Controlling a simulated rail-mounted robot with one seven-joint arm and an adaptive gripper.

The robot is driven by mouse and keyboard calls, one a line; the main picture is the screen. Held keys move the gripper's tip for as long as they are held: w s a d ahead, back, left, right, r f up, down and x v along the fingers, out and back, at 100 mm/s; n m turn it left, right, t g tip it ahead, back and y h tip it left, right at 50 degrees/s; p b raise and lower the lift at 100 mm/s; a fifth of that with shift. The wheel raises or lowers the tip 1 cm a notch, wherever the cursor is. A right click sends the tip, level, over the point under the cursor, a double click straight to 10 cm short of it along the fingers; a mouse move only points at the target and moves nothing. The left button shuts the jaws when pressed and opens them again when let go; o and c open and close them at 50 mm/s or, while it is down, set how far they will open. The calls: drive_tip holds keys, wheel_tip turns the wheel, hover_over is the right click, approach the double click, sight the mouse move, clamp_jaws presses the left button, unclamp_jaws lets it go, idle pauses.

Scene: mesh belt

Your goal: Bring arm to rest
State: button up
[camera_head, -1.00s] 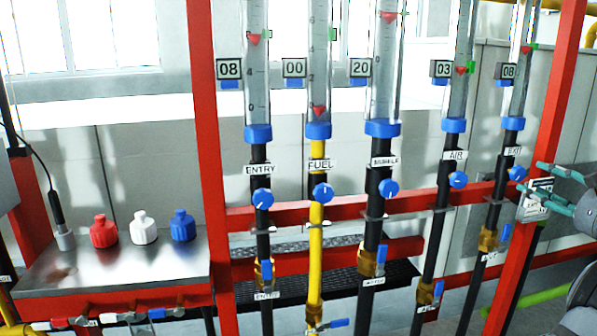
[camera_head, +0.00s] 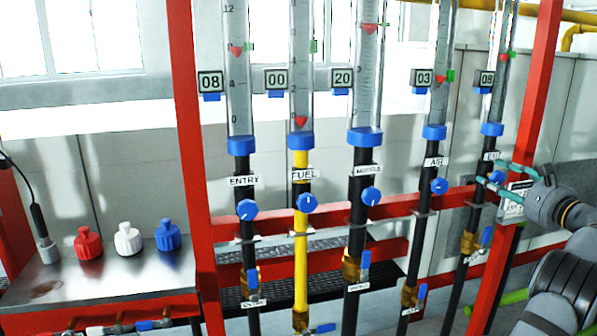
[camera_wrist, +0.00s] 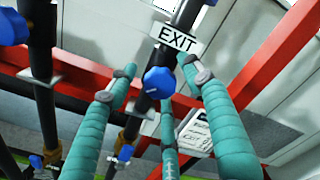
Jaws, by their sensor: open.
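My gripper (camera_head: 500,182) is at the right in the head view, with its teal fingers spread apart and pointing left toward the EXIT pipe. In the wrist view my gripper (camera_wrist: 160,95) shows teal fingers open and empty. The blue EXIT knob (camera_wrist: 159,82) appears between the fingertips in that view, and no finger is seen closed on it. The EXIT label (camera_wrist: 177,40) is just above the knob. In the head view the EXIT pipe (camera_head: 482,215) stands behind the fingers, and its knob is hard to make out there.
A red frame post (camera_head: 536,90) stands close to my gripper. Flowmeter pipes with blue knobs, such as the AIR knob (camera_head: 439,186), stand to the left. Red, white and blue bottles (camera_head: 128,239) stand on a metal shelf (camera_head: 110,280) at far left.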

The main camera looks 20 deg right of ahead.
drive_tip(key=shift+r+m+p, duration=0.5)
drive_tip(key=shift+m+p, duration=0.15)
drive_tip(key=shift+m, duration=0.05)
drive_tip(key=m+p, duration=0.2)
drive_tip(key=shift+p, duration=0.4)
drive_tip(key=m+p, duration=0.3)
drive_tip(key=p, duration=0.1)
drive_tip(key=m+p, duration=0.5)
drive_tip(key=p, duration=0.5)
drive_tip(key=shift+m, duration=0.3)
drive_tip(key=shift+s+f+b, duration=0.7)
drive_tip(key=shift+s+b, duration=0.1)
drive_tip(key=shift+b, duration=0.15)
drive_tip(key=s+b, duration=0.2)
drive_tip(key=s, duration=0.5)
drive_tip(key=shift+a+r, duration=0.25)
drive_tip(key=shift+a, duration=0.2)
drive_tip(key=shift+a+r, duration=0.1)
